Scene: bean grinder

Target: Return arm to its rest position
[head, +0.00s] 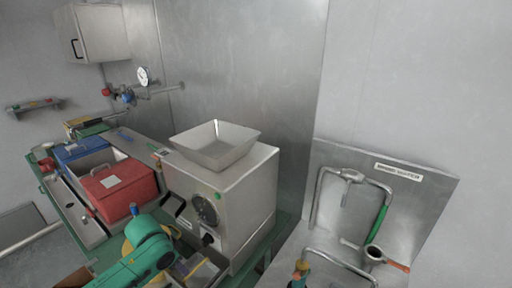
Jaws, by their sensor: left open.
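The bean grinder (235,195) is a pale metal box with a wide open hopper (215,146) on top and a round dark dial (205,209) on its front. My left arm is teal and comes in at the bottom, left of the grinder. My left gripper (192,268) is low in front of the grinder, near its lower front edge. It is open, and its fingertips are small and partly hidden. I cannot tell whether it touches the grinder. I do not make out my right gripper.
A red box (120,190) and a blue box (82,150) stand on the green-edged bench at left. A metal sink unit (345,215) with bent pipes is at right. A wall cabinet (98,33) hangs at upper left. A steel panel stands behind the grinder.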

